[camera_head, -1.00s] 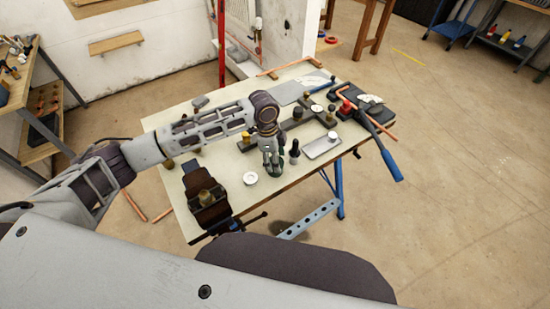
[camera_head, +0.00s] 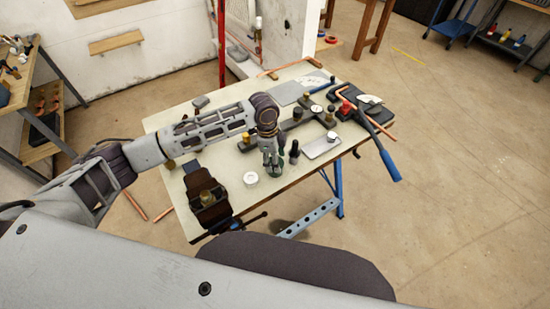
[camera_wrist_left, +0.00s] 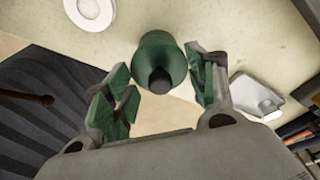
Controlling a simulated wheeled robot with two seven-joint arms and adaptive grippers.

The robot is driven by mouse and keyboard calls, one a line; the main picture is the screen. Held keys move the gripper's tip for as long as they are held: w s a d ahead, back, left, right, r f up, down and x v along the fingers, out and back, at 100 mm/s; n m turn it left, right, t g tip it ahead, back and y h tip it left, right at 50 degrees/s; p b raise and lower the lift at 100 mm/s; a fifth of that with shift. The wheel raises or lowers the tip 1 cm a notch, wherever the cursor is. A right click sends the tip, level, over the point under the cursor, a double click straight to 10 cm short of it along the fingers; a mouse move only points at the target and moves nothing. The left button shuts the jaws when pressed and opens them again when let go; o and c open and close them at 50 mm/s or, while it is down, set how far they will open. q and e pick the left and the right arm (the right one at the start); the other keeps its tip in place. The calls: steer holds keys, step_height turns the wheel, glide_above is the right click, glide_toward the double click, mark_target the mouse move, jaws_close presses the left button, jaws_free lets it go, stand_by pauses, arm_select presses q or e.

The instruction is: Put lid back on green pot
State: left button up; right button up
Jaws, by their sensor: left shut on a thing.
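My left gripper (camera_head: 273,168) is over the bench's front edge area, pointing down. In the left wrist view its green-padded fingers (camera_wrist_left: 158,88) stand either side of a green rounded piece with a dark knob-like end (camera_wrist_left: 160,62), which I take for the lid. The right finger is close against it. The lid and the pot cannot be told apart here; anything beneath the green piece is hidden. A white round disc (camera_head: 250,178) lies just left of the gripper and also shows in the left wrist view (camera_wrist_left: 92,12). My right gripper is not in view.
A dark bottle-like thing (camera_head: 294,153) stands close right of the gripper, with a pale tray (camera_head: 322,147) beyond. A vise (camera_head: 206,198) is at the front left. A blue-handled tool (camera_head: 388,163) overhangs the right edge. The bench (camera_head: 228,163) is clear behind the disc.

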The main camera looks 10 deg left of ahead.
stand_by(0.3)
arm_select(q)
steer(key=o, duration=1)
steer(key=shift+o, duration=0.3)
steer(key=o, duration=0.4)
steer(key=shift+r+p, duration=1.25)
steer(key=shift+p, duration=0.2)
steer(key=shift+r+p, duration=0.75)
steer(key=shift+r, duration=1.5)
